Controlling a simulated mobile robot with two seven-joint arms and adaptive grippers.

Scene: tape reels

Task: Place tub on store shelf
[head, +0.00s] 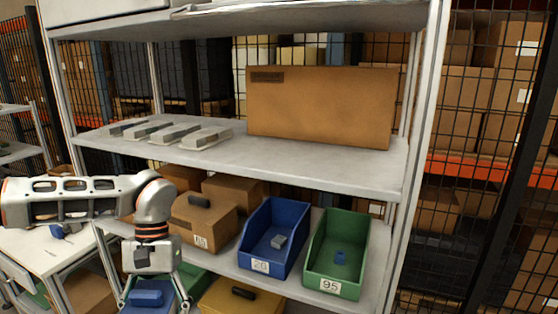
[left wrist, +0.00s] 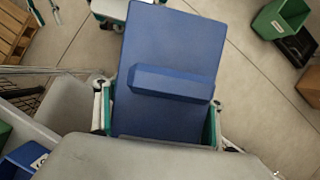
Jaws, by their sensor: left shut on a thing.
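My left gripper (head: 153,300) is at the bottom left of the head view, pointing down, in front of the shelf rack. It is shut on a blue tub (head: 146,297) with a raised blue bar on top. In the left wrist view the blue tub (left wrist: 172,45) sits between the green pads of the left gripper (left wrist: 158,117). Its underside is hidden. The store shelf has an upper board (head: 300,169) and a lower board (head: 232,268). My right gripper is not in view.

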